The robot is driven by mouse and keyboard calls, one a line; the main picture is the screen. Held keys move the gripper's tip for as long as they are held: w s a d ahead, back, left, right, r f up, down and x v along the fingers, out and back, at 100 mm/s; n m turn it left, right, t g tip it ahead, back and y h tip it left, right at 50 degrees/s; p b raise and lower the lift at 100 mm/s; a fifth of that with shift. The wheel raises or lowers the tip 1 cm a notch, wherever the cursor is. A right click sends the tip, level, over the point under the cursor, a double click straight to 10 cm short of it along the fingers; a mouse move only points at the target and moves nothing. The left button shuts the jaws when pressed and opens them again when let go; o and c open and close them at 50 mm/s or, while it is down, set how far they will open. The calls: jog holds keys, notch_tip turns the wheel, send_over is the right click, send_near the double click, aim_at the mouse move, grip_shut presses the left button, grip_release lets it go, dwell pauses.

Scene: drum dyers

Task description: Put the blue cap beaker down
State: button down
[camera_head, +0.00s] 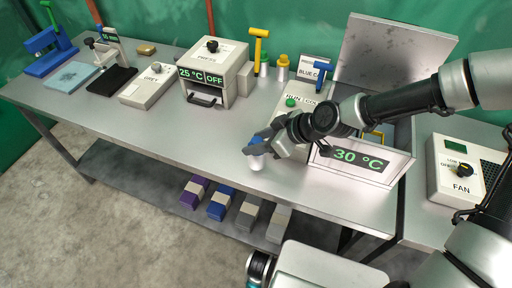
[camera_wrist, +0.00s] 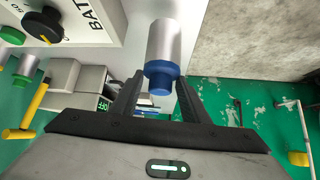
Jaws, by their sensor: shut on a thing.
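The blue cap beaker (camera_head: 257,163) is a small silver cylinder with a blue cap. My gripper (camera_head: 264,139) is shut on it by the cap end, near the front edge of the steel table (camera_head: 200,130). In the wrist view, the beaker (camera_wrist: 165,42) sits between the two dark fingers of my gripper (camera_wrist: 160,88), its silver body pointing away from the palm. In the head view it looks upright, with its base over the tabletop. I cannot tell whether the base touches the table.
A bath with a 30 °C display (camera_head: 358,158) and raised lid stands right of my gripper. The press (camera_head: 213,70) and grey box (camera_head: 152,86) stand left. Silver beakers with yellow (camera_head: 282,68) and green caps stand at the back. The front middle of the table is clear.

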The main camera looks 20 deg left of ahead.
jog(key=shift+f, duration=1.7)
jog(key=c, duration=1)
grip_release()
jog(key=shift+f, duration=0.1)
jog(key=p+v, duration=0.1)
jog(key=v, duration=1.1)
